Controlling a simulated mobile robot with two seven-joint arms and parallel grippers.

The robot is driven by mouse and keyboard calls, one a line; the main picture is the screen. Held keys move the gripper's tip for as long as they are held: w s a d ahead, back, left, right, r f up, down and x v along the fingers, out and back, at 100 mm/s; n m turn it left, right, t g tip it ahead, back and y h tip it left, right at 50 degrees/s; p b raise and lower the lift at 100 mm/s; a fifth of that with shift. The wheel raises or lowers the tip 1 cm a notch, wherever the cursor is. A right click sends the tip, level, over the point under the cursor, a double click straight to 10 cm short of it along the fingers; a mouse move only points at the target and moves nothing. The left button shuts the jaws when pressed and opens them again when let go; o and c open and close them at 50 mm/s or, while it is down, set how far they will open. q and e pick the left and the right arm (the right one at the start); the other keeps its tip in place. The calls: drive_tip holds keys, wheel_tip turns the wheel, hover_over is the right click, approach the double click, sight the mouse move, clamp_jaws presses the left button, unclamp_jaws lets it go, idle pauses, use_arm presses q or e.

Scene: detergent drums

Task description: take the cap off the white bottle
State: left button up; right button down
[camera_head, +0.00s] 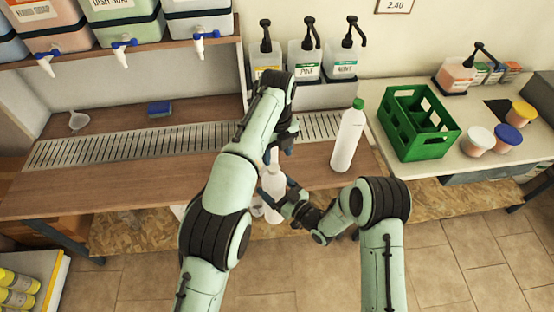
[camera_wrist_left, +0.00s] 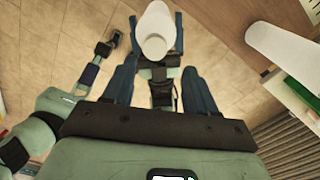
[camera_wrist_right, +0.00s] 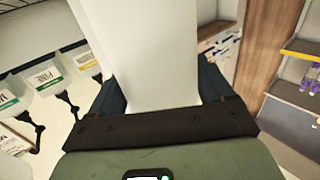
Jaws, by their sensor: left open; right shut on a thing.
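My right gripper (camera_head: 277,190) is shut around the body of a plain white bottle (camera_head: 273,181) and holds it upright near the table's front edge. The bottle fills the middle of the right wrist view (camera_wrist_right: 155,60). My left gripper (camera_head: 283,150) is open above the bottle, its fingers pointing down. In the left wrist view, the bottle's narrower white top (camera_wrist_left: 153,47) shows beyond the fingers, between their lines. Whether that top is a cap or bare neck I cannot tell. A second white bottle (camera_head: 346,146) with a green cap (camera_head: 358,103) stands on the table to the right.
A green crate (camera_head: 418,122) and several lidded tubs (camera_head: 480,140) stand on the right counter. Pump dispensers (camera_head: 304,62) stand behind my arms. A drain grate (camera_head: 110,146) runs along the wooden table (camera_head: 110,182), with a blue sponge (camera_head: 159,108) and a white funnel (camera_head: 78,120) behind it.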

sight(278, 166)
use_arm(q)
drive_tip(key=shift+f, duration=2.65)
clamp_jaws()
drive_tip(key=shift+d, duration=0.1)
